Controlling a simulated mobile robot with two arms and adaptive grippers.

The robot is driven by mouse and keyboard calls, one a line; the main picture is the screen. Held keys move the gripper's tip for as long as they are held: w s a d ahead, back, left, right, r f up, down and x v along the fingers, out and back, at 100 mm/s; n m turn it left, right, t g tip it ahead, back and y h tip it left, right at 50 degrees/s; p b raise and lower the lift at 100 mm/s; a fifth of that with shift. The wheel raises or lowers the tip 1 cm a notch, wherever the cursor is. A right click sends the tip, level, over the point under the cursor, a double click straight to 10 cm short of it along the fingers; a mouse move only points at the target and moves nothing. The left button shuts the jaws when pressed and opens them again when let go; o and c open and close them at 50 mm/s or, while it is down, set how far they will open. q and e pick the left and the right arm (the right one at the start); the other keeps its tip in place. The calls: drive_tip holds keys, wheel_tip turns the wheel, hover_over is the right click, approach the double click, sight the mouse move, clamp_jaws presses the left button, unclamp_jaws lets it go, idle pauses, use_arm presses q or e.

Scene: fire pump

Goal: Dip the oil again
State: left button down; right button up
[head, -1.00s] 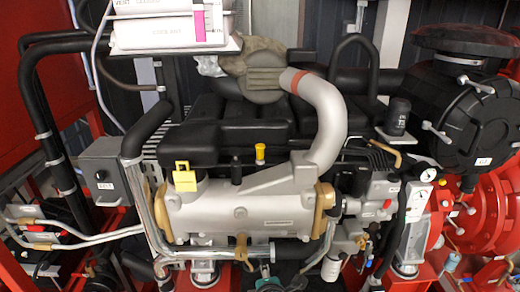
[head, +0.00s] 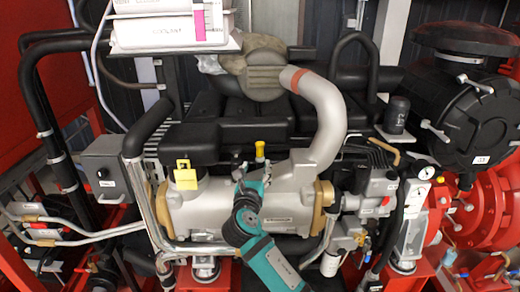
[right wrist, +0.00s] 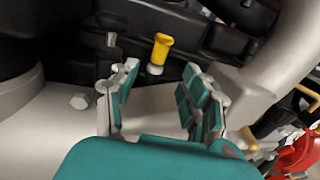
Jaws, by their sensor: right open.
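The small yellow dipstick handle (head: 260,149) stands upright on the engine, behind the silver manifold (head: 200,212). It also shows in the right wrist view (right wrist: 162,46), on a pale collar. My right gripper (head: 253,171) comes up from below in the head view, its fingers close to the dipstick. In the right wrist view the right gripper (right wrist: 162,85) has its two fingers apart and empty, with the yellow handle beyond and between the tips. My left gripper is in no view.
A yellow tag-like cap (head: 185,175) sits to the left on the engine. A curved silver pipe (head: 325,120) rises just right of the dipstick. Red pump parts (head: 485,205) stand at the right.

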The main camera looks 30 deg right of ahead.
sight(259, 154)
drive_tip(key=p+x, duration=0.1)
drive_tip(key=x, duration=0.9)
drive_tip(key=shift+w+d, duration=0.1)
drive_tip(key=shift+d, duration=0.05)
drive_tip(key=c, duration=0.9)
drive_tip(key=shift+f, duration=0.1)
clamp_jaws()
drive_tip(key=shift+w+f, duration=0.1)
